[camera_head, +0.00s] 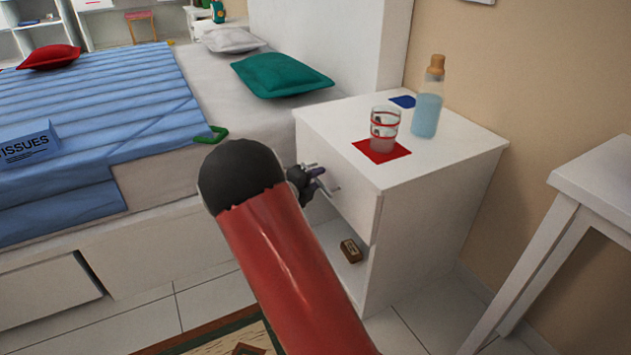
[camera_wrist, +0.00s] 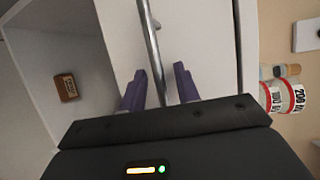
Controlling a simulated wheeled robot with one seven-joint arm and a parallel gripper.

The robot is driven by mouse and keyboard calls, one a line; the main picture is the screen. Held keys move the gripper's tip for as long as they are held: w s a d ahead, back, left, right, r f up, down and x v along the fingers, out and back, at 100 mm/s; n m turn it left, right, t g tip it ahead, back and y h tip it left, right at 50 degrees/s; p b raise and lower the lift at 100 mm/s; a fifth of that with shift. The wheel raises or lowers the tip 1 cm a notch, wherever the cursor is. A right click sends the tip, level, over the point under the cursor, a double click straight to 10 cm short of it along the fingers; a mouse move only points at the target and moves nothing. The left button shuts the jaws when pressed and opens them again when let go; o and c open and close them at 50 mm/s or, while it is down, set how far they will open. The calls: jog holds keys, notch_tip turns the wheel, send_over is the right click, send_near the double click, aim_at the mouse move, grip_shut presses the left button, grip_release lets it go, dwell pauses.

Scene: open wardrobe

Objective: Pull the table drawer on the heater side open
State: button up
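The white bedside table (camera_head: 455,150) stands beside the bed, and its drawer front (camera_head: 352,195) looks flush with the table body. A thin metal bar handle (camera_wrist: 150,38) crosses the drawer front in the wrist view. My gripper (camera_head: 318,178) is at the drawer front in the head view, partly hidden by my red and black arm. In the wrist view, the two purple fingers of my gripper (camera_wrist: 159,75) stand on either side of the bar, with small gaps showing. No heater is in view.
A glass (camera_head: 384,130) on a red mat (camera_head: 398,152) and a bottle (camera_head: 428,105) stand on the tabletop. A small brown box (camera_head: 350,250) lies in the open shelf below the drawer. The bed (camera_head: 150,180) is at left, a white side table (camera_head: 600,180) at right.

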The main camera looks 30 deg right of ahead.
grip_shut()
dwell(0.4)
